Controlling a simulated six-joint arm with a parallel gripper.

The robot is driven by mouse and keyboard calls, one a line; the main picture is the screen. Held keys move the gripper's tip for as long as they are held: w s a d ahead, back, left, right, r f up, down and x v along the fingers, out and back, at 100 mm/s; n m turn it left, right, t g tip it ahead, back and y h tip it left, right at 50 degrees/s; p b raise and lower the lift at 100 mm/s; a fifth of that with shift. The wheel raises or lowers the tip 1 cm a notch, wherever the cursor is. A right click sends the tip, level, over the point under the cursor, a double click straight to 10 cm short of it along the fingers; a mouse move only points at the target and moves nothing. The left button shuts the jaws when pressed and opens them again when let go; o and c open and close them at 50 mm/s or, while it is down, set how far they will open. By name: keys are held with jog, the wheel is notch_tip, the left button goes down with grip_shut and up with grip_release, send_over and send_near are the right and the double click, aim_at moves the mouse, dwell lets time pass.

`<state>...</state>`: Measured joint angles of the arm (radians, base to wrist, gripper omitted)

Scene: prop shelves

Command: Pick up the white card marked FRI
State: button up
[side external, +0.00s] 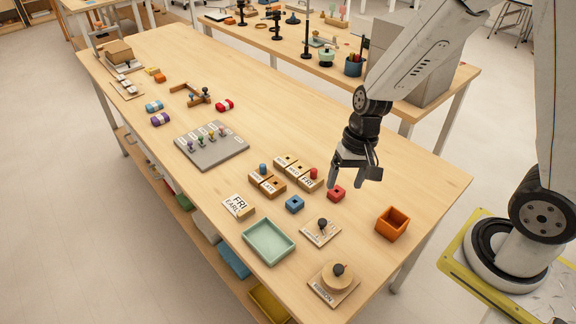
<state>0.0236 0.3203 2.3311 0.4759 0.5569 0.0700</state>
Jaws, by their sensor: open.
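A white card (236,204) with FRI and a second line, seemingly EARLY, lies near the table's front edge, tilted against or resting on a small wooden block. My gripper (346,184) is open and empty, pointing down to the right of the card and well apart from it. It hangs close to a red block with a dark hole (336,193); I cannot tell its exact height above it. A wooden holder (308,183) nearer my gripper also bears the letters FRI.
An orange box (392,224) stands at right.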

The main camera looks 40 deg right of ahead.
jog(key=w+a+f+m+y, duration=0.6)
jog(key=w+a+f+m, duration=0.1)
jog(key=w+m, duration=0.1)
jog(key=m+t+y, duration=0.4)
jog(key=m+t, duration=0.1)
jog(key=m, duration=0.3)
send_near(243, 212)
jog(key=shift+a+r, duration=0.1)
jog(key=shift+a, duration=0.8)
jog(key=shift+w+f+m, duration=0.2)
jog(key=shift+w+m, duration=0.2)
jog(key=shift+x, duration=1.25)
jog(key=shift+f, duration=0.1)
jog(key=shift+x, duration=2.6)
jog(key=shift+f, duration=0.1)
jog(key=shift+d, duration=0.1)
jog(key=shift+c, duration=0.2)
